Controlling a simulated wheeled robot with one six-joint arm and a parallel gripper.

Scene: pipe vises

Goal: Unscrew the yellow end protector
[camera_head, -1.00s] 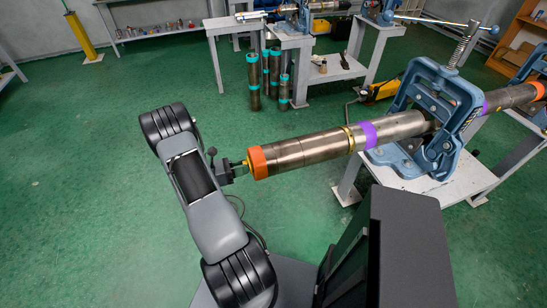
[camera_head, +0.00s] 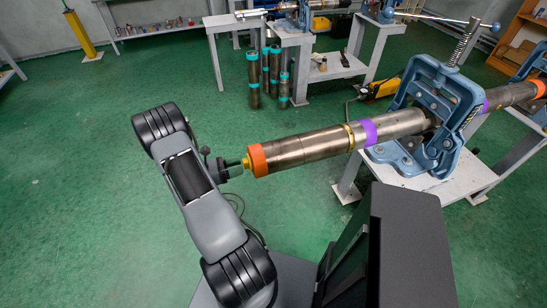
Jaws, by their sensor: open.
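The yellow end protector (camera_head: 246,163) shows as a small yellow piece at the near left end of the steel pipe (camera_head: 310,148), against an orange band (camera_head: 257,160). My gripper (camera_head: 238,166) is open at that end, in line with the pipe. Its fingers are dark and small here, and I cannot tell whether they touch the protector or are around it. The pipe runs right into a blue pipe vise (camera_head: 432,112) and is held level. It has a brass-coloured ring and a purple band.
The vise stands on a white table (camera_head: 470,182). Behind are another white bench (camera_head: 290,42), several upright dark pipes with teal bands (camera_head: 254,80) and a yellow case (camera_head: 384,90). A yellow post (camera_head: 80,35) stands far left. The green floor at left is clear.

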